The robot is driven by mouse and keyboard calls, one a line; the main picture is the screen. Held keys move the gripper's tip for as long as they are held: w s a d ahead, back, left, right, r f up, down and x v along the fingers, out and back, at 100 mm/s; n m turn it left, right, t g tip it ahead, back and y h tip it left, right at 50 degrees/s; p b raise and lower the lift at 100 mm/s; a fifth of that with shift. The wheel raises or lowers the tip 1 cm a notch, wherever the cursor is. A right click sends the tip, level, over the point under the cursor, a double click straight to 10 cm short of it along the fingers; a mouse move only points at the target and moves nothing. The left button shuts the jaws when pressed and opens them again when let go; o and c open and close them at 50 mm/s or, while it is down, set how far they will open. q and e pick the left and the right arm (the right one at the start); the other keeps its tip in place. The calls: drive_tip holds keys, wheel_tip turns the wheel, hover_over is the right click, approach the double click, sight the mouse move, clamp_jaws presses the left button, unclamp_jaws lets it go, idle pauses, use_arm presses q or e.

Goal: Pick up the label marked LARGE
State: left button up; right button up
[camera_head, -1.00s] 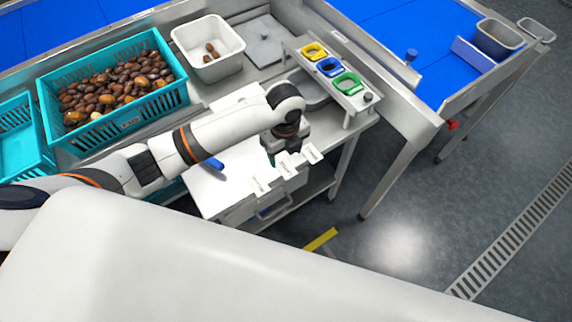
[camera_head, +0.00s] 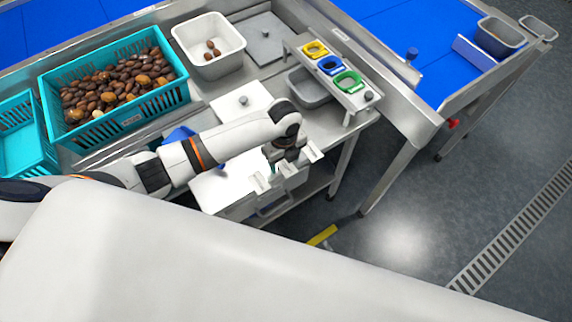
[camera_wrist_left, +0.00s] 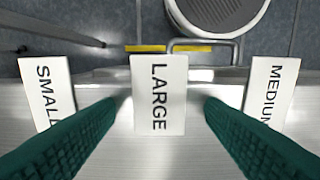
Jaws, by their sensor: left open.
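The white label marked LARGE (camera_wrist_left: 159,94) stands in the middle of the left wrist view, with its text readable. My left gripper (camera_wrist_left: 160,118) is open, its two green ribbed fingers on either side of this label with gaps between. The label marked SMALL (camera_wrist_left: 47,92) is to the left and the one marked MEDIUM (camera_wrist_left: 270,88) to the right, both partly behind the fingers. In the head view my left gripper (camera_head: 285,164) is over the row of labels at the bench edge and partly hides the middle one. My right gripper is not in view.
A rack with yellow, blue and green rings (camera_head: 348,83) is right of the arm, above a grey tray (camera_head: 310,97). Open floor (camera_head: 400,190) lies beyond the bench edge.

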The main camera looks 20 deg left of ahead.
use_arm(q)
drive_tip(key=shift+c, duration=0.4)
drive_tip(key=c, duration=1)
drive_tip(key=shift+o, duration=0.2)
